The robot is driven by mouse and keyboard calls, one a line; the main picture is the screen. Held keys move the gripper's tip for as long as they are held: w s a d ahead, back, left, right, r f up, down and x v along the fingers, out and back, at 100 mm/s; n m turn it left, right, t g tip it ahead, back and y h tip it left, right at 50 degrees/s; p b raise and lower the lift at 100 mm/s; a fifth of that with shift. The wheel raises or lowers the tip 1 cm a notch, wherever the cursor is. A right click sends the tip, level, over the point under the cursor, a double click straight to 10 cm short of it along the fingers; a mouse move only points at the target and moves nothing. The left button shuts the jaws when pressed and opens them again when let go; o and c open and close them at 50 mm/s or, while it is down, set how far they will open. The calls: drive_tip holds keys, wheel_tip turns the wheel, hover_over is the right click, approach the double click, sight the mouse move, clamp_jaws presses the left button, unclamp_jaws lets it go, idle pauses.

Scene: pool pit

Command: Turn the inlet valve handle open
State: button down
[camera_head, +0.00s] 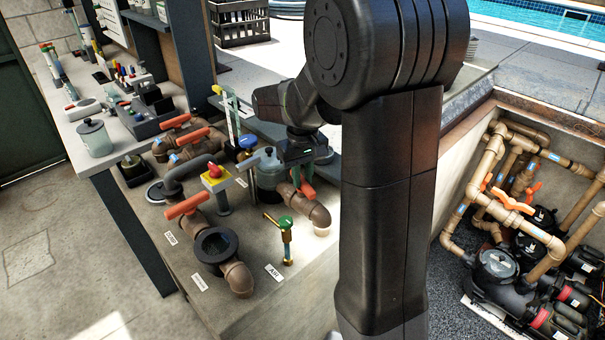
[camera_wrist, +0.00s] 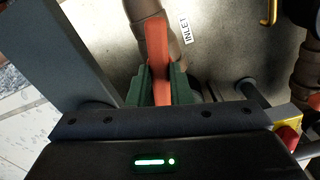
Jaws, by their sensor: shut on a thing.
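The inlet valve handle (camera_wrist: 157,42) is an orange-red lever on a brown pipe elbow (camera_wrist: 143,9), beside a white label reading INLET (camera_wrist: 185,31) in the wrist view. My gripper (camera_wrist: 160,84) has its green fingers on both sides of the lever and is shut on it. In the head view, my gripper (camera_head: 299,161) is at the far right of the concrete block, with the handle (camera_head: 306,188) showing just below the fingers. Part of the lever is hidden by the fingers and gripper body. The valve's exact angle is hard to tell.
Left of the gripper are a grey-lidded canister (camera_head: 268,172), a red and yellow knob (camera_head: 214,172) and other orange-handled valves (camera_head: 187,205). A sunken pit with pipes and pumps (camera_head: 497,263) lies to the right.

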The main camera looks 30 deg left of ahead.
sight(303, 180)
drive_tip(key=shift+r+n, duration=0.1)
drive_tip(key=shift+n, duration=1.4)
drive_tip(key=c, duration=1.3)
unclamp_jaws()
wheel_tip(303, 180, up, 14)
drive_tip(key=shift+f, duration=0.15)
